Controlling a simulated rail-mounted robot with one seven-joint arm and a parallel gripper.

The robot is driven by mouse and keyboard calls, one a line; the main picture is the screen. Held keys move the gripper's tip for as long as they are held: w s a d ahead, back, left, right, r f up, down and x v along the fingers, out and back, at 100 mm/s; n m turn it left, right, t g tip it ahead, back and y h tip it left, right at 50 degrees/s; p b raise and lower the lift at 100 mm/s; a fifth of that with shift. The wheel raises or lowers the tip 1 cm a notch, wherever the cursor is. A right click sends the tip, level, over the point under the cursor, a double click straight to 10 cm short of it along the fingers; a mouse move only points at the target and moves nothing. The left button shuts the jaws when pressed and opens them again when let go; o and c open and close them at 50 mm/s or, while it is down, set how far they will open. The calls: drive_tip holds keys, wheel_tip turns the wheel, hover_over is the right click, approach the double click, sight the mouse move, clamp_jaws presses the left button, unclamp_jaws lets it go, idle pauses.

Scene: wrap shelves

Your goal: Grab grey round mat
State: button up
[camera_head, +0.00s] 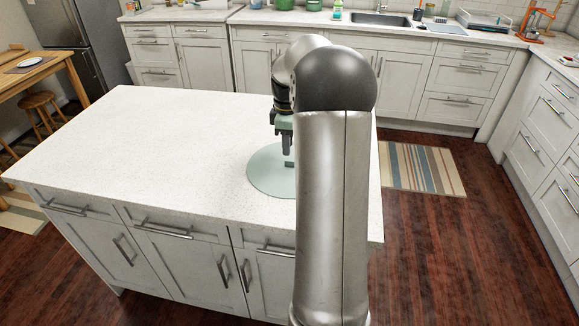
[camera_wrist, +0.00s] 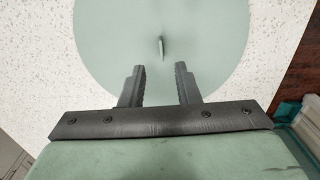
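The round mat (camera_head: 268,172) is pale grey-green and lies flat on the white speckled top of the island. In the head view my arm hides its right part. In the wrist view the mat (camera_wrist: 110,45) fills most of the upper picture, and a small upright tab (camera_wrist: 161,47) stands near its middle. My gripper (camera_wrist: 160,69) is open, with nothing between its two dark fingers, and the tab shows just beyond the gap between the fingertips. In the head view my gripper (camera_head: 288,160) points down over the mat; whether it touches cannot be told.
The island top (camera_head: 160,140) is bare to the left of the mat. Its right edge lies close beside my arm. A striped rug (camera_head: 422,168) lies on the dark wood floor to the right. Counters with a sink (camera_head: 380,19) run along the back, and a wooden table (camera_head: 35,68) stands far left.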

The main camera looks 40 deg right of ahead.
sight(289, 164)
drive_tip(key=shift+s+f+p, duration=0.15)
drive_tip(key=shift+f+p, duration=0.1)
drive_tip(key=shift+f, duration=1.05)
drive_tip(key=shift+s+f+p, duration=0.15)
drive_tip(key=shift+f+p, duration=0.05)
drive_tip(key=shift+f, duration=1.1)
clamp_jaws()
